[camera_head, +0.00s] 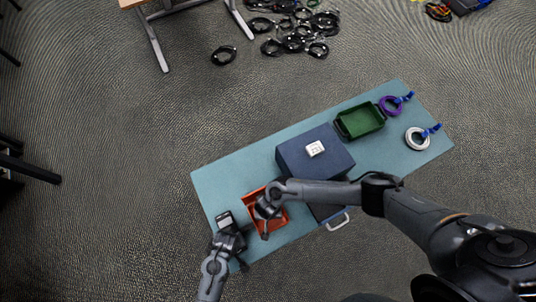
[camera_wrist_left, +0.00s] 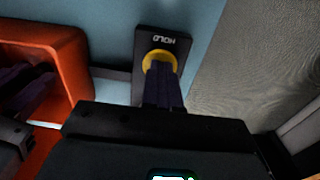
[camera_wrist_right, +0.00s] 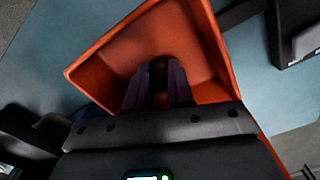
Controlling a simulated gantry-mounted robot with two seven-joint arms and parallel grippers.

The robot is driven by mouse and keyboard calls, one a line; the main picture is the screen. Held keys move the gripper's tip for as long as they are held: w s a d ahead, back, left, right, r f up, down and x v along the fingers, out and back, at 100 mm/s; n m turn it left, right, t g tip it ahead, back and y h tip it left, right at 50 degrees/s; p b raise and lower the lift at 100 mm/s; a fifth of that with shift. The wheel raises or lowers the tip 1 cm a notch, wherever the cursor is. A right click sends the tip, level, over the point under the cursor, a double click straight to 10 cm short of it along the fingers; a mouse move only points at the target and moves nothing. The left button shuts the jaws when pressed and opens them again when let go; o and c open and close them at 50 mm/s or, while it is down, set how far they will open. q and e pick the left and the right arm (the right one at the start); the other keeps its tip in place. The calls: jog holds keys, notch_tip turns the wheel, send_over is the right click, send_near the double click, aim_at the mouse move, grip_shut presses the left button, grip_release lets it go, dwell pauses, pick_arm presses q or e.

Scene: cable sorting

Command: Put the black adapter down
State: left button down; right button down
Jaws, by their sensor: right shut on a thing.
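The black adapter (camera_wrist_right: 157,78) is a small dark piece between the fingers of my right gripper (camera_wrist_right: 158,90), mostly hidden by them. My right gripper is shut on it, over the orange bin (camera_wrist_right: 100,72); I cannot tell if the adapter touches the bin floor. In the head view my right gripper (camera_head: 266,208) covers much of the orange bin (camera_head: 252,200). My left gripper (camera_wrist_left: 164,88) is shut, with its fingertips at the yellow button of a black device marked HOLD (camera_wrist_left: 160,42). That device also shows in the head view (camera_head: 223,217).
A dark blue box (camera_head: 295,155) with a white item (camera_head: 315,148) on top stands mid-table (camera_head: 225,177). A handled drawer (camera_head: 338,222) is at its front. A green tray (camera_head: 362,121), purple cable (camera_head: 390,105) and white cable (camera_head: 417,138) lie to the right.

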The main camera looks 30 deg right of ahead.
jog(key=shift+f, duration=0.2)
jog(key=shift+f, duration=0.15)
jog(key=c, duration=1)
grip_release()
notch_tip(320, 180, up, 11)
jog(key=shift+f, duration=0.2)
jog(key=shift+w+r, duration=0.1)
jog(key=shift+r, duration=0.9)
